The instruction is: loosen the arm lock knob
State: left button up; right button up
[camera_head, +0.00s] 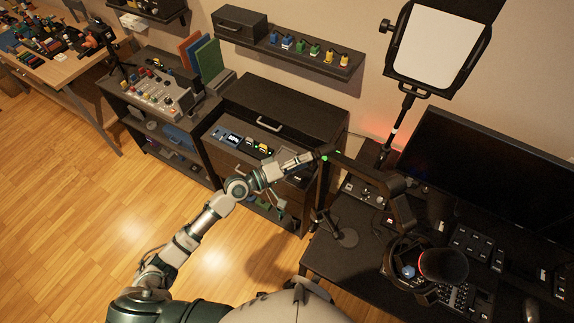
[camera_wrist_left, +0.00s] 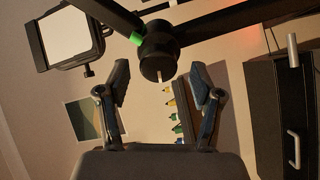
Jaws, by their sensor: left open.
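The arm lock knob (camera_wrist_left: 158,64) is a dark round knob with a small pale mark, at the joint of a black boom arm (camera_wrist_left: 215,22) in the left wrist view. A green band (camera_wrist_left: 136,38) is beside it on the arm. My left gripper (camera_wrist_left: 160,80) is open, with one finger on each side below the knob and visible gaps to it. In the head view my left gripper (camera_head: 314,156) reaches the boom joint beside a green spot (camera_head: 324,157). The knob is hard to make out there. My right gripper is not in view.
The boom arm (camera_head: 368,174) runs right toward a dark round microphone (camera_head: 443,266) over the desk. A lamp panel (camera_head: 440,45) and monitor (camera_head: 490,175) stand behind. A dark cabinet (camera_head: 290,105) is beyond my left gripper. The floor at left is clear.

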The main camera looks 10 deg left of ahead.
pick_arm(q)
jog(key=v, duration=1)
jog(key=shift+a, duration=0.25)
jog(key=shift+w+d+f, duration=0.1)
